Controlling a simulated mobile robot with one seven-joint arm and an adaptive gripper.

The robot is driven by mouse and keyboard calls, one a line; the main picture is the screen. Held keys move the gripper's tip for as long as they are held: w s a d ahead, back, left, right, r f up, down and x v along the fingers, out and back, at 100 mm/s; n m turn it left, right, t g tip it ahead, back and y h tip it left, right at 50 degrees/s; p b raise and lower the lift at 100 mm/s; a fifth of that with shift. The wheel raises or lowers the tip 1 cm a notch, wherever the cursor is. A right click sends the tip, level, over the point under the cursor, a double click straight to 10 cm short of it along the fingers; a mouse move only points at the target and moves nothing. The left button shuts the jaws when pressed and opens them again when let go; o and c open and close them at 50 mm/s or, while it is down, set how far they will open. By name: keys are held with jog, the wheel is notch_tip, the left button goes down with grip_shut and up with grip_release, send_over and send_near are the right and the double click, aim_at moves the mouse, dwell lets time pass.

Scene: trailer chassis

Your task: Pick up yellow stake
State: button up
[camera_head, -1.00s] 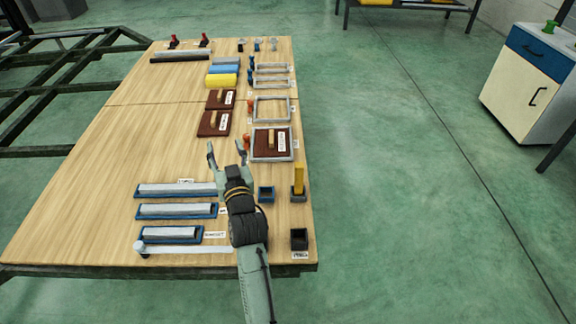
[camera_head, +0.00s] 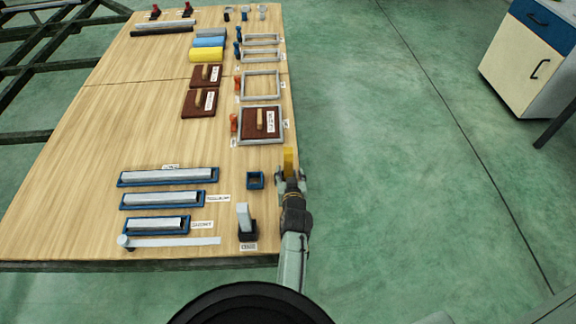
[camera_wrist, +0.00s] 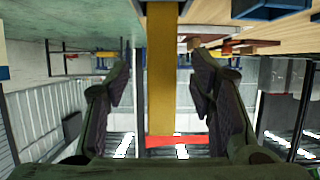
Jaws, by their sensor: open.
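The yellow stake (camera_head: 289,160) stands upright near the right edge of the wooden table in the head view. My gripper (camera_head: 291,182) is at the stake, in front of its lower part and hiding its base and holder. In the wrist view the stake (camera_wrist: 161,75) runs vertically between my two open fingers (camera_wrist: 161,95). A red band (camera_wrist: 177,140) shows at the stake's lower end in that view.
A grey block (camera_head: 243,215) stands in a black holder nearer the front. Blue trays (camera_head: 168,177) lie further left. A framed brown panel (camera_head: 260,124) lies behind. Right of the table is open floor.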

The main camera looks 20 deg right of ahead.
aim_at(289, 168)
jog(key=p+x, duration=0.1)
jog(key=x, duration=0.4)
jog(key=shift+w+r, duration=0.1)
jog(key=shift+r, duration=0.1)
grip_shut()
dwell(0.4)
jog(key=shift+r, duration=0.1)
